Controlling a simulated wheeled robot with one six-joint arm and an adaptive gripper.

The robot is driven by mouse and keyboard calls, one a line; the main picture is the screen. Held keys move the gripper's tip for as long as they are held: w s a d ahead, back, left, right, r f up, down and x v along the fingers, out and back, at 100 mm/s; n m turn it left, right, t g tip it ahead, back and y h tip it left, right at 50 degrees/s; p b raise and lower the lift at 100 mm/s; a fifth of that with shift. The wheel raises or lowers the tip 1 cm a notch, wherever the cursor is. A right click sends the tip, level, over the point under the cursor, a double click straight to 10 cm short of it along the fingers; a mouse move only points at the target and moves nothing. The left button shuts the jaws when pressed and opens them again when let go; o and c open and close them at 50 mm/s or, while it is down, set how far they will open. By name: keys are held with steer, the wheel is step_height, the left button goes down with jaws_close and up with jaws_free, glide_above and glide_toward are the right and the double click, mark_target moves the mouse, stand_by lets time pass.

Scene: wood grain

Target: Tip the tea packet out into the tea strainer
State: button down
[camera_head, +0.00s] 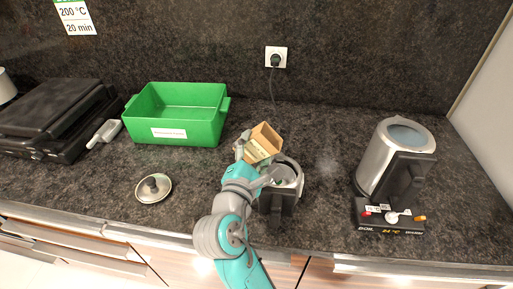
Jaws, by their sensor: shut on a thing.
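The tea packet (265,138), a small tan open-topped box with a pale label, is held tilted above the counter at the centre. My gripper (249,152) is shut on it from the left side. Just below and to the right stands a metal pot with a dark handle (279,202). The tea strainer appears to sit in its open mouth (284,173); my gripper and the packet partly cover that area. I cannot see any tea falling or how much is in the packet.
A round lid with a dark knob (153,188) lies left on the counter. A green bin (176,108) stands behind. A steel kettle (393,152) is on its control base (389,217) at right. A black grill (52,118) is far left. Counter between pot and kettle is clear.

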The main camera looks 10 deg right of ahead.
steer(key=shift+f+m, duration=0.3)
steer(key=shift+m, duration=1.1)
steer(key=shift+s+d+f+m, duration=0.1)
steer(key=shift+f+m, duration=0.1)
steer(key=shift+m, duration=0.4)
steer(key=shift+d+f+m, duration=0.1)
steer(key=shift+f+m, duration=0.05)
steer(key=shift+m, duration=0.45)
steer(key=n, duration=0.2)
steer(key=r+n, duration=0.1)
steer(key=n, duration=0.1)
steer(key=shift+a, duration=0.2)
steer(key=shift+d+r+n, duration=0.1)
steer(key=shift+r+n, duration=0.05)
steer(key=shift+n, duration=0.85)
steer(key=shift+d+r+n, duration=0.1)
steer(key=shift+n, duration=0.9)
